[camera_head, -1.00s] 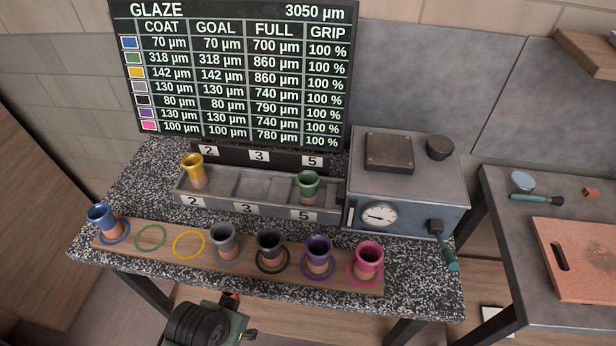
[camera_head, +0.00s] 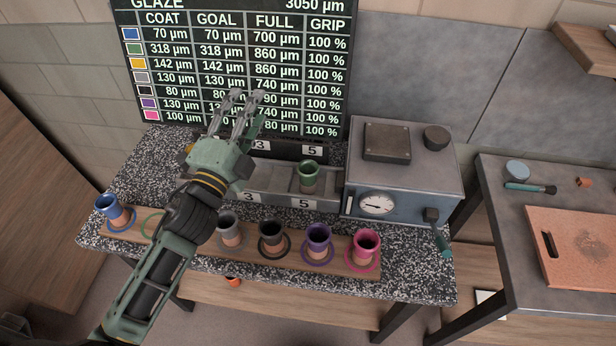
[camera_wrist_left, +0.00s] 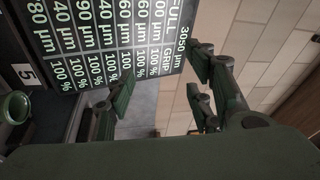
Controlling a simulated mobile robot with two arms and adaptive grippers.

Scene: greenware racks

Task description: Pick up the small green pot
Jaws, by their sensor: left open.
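The small green pot (camera_head: 308,177) stands upright in the compartment marked 5 of the grey trough (camera_head: 270,181), with bare terracotta at its lower part. Its rim also shows at the left edge of the left wrist view (camera_wrist_left: 15,107). My left gripper (camera_head: 246,99) is raised in front of the glaze board, up and left of the green pot and apart from it. Its fingers are open and empty; in the left wrist view the fingers (camera_wrist_left: 160,85) are spread with nothing between them. My arm hides the yellow pot almost wholly. My right gripper is not in view.
Blue (camera_head: 111,209), grey (camera_head: 229,229), black (camera_head: 272,238), purple (camera_head: 318,240) and pink (camera_head: 366,246) pots stand along the front wooden board (camera_head: 340,262). A grey machine with a dial (camera_head: 402,170) stands right of the trough. The glaze board (camera_head: 300,75) rises behind.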

